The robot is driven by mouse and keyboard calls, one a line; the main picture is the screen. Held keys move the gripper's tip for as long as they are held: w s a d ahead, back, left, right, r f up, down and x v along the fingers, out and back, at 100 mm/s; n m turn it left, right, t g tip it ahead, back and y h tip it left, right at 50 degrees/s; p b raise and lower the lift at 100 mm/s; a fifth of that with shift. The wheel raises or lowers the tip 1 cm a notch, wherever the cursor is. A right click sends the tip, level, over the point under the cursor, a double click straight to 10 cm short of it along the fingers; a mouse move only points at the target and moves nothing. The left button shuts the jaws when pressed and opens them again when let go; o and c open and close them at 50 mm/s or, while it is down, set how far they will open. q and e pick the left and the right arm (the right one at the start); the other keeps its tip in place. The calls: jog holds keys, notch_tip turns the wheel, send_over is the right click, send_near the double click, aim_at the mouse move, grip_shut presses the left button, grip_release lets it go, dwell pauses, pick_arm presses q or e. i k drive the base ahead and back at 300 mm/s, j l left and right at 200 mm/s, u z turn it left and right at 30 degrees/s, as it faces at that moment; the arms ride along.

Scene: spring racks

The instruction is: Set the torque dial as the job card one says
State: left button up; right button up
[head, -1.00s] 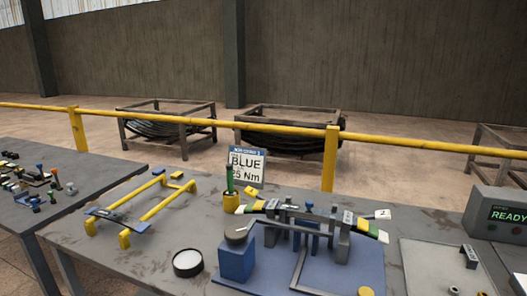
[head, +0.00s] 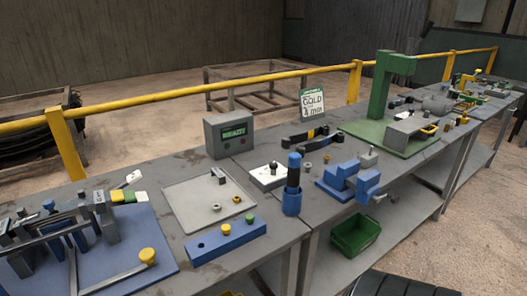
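A card (head: 313,104) with a green header stands upright at the back of the bench. Its large word reads GOLD, and the line below looks like a number with "min", too small to read surely. The job card with the blue header, reading BLUE and 25 Nm a second ago, is out of view now. I cannot make out a torque dial for certain in this view. A blue screwdriver-like tool (head: 293,171) stands in a blue cup. Neither of my grippers is in view.
A grey box (head: 230,135) shows READY. A blue fixture plate (head: 150,280) is at left, a pale tray (head: 178,207) and blue button block (head: 205,245) beside it. A blue vise (head: 350,180), green press (head: 390,85) and green bin (head: 352,238) are rightward. A yellow rail (head: 270,78) runs behind.

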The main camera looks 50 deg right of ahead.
aim_at(272, 166)
jog(key=z, duration=1.75)
jog(key=i+l+u, duration=0.15)
jog(key=l+u, duration=0.45)
jog(key=u, duration=1.55)
jog(key=i+l, duration=0.05)
jog(key=l, duration=0.05)
